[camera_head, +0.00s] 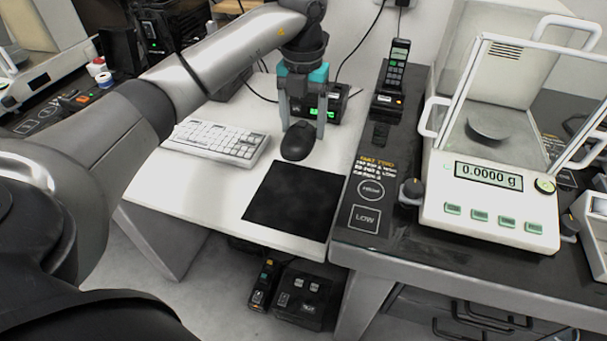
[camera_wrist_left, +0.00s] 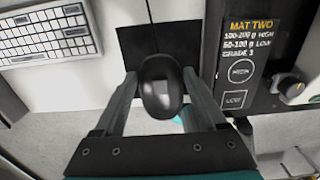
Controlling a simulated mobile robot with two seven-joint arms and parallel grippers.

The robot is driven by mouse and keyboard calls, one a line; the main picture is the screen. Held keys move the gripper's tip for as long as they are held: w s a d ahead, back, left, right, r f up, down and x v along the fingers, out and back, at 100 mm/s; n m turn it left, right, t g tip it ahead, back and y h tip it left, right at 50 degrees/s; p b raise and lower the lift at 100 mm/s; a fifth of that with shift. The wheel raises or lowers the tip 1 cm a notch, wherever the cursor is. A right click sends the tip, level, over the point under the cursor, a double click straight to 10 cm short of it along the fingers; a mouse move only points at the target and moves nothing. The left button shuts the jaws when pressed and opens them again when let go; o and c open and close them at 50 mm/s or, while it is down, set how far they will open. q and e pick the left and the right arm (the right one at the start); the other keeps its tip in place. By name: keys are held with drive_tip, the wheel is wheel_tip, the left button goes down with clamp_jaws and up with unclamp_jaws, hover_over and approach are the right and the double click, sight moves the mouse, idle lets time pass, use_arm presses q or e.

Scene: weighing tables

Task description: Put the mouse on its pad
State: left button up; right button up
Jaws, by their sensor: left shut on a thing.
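The black computer mouse (camera_head: 297,141) is between the fingers of my left gripper (camera_head: 303,130), at the back edge of the black pad. My left gripper is shut on it, with a finger on each side. In the left wrist view the mouse (camera_wrist_left: 160,86) sits between the fingertips (camera_wrist_left: 160,88) and overlaps the pad's edge. The square black mouse pad (camera_head: 294,201) lies flat and empty on the white desk. The pad also shows in the left wrist view (camera_wrist_left: 135,40). I cannot tell whether the mouse touches the desk. My right gripper is not in view.
A white keyboard (camera_head: 217,141) lies left of the mouse. A small black device with a green display (camera_head: 333,103) stands behind the gripper. A dark weighing table (camera_head: 350,236) with a balance (camera_head: 490,205) and a phone (camera_head: 394,75) borders the desk on the right.

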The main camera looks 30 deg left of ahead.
use_arm(q)
drive_tip(key=b, duration=0.2)
hover_over(303, 182)
wheel_tip(303, 182, down, 8)
drive_tip(key=shift+d+f, duration=0.1)
drive_tip(key=shift+f, duration=0.15)
drive_tip(key=shift+f+b, duration=0.9)
drive_tip(key=shift+f, duration=1.35)
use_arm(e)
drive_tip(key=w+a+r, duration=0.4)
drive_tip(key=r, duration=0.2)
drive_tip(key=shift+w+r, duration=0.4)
use_arm(q)
drive_tip(key=shift+f, duration=0.1)
drive_tip(key=o, duration=1)
drive_tip(key=shift+f, duration=0.1)
drive_tip(key=o, duration=0.4)
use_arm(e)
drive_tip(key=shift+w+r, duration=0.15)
